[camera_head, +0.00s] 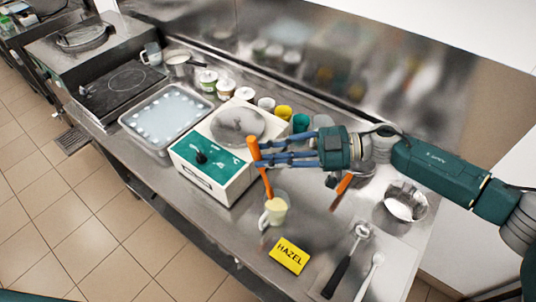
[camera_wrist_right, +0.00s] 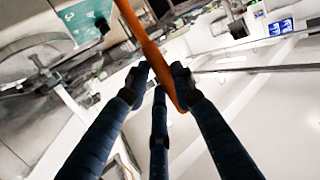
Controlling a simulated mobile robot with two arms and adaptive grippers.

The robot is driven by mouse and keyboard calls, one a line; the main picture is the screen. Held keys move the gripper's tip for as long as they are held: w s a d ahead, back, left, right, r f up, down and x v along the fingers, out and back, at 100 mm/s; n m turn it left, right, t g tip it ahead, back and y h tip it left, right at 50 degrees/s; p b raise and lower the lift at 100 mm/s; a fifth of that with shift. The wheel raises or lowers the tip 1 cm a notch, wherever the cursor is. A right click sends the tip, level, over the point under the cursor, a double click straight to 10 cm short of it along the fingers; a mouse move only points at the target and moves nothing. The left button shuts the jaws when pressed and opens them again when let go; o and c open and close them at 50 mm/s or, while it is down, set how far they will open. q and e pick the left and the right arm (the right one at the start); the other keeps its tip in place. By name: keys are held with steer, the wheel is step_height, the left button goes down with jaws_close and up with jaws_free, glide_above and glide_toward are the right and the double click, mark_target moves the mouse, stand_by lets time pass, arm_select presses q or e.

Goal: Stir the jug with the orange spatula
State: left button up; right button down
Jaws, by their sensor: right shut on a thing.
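The jug (camera_head: 274,212) is a small pale jug with a handle on its left and pale yellow contents. It stands on the steel counter near the front edge. My right gripper (camera_head: 262,156) is shut on the orange spatula (camera_head: 256,152), whose upper handle is between its blue fingers. The spatula is tilted, and its lower end goes down to the jug's mouth. Whether its hidden tip touches the contents I cannot tell. In the right wrist view the spatula (camera_wrist_right: 145,45) crosses the dark fingers of my right gripper (camera_wrist_right: 160,82). My left gripper is not in view.
A yellow HAZEL card (camera_head: 289,255) lies in front of the jug. A white machine with a green panel (camera_head: 200,160) stands behind left, beside an ice tray (camera_head: 125,122). Several cups line the back. A steel bowl (camera_head: 405,203) and a black-handled scoop (camera_head: 345,262) lie right.

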steer(key=shift+r, duration=2.4)
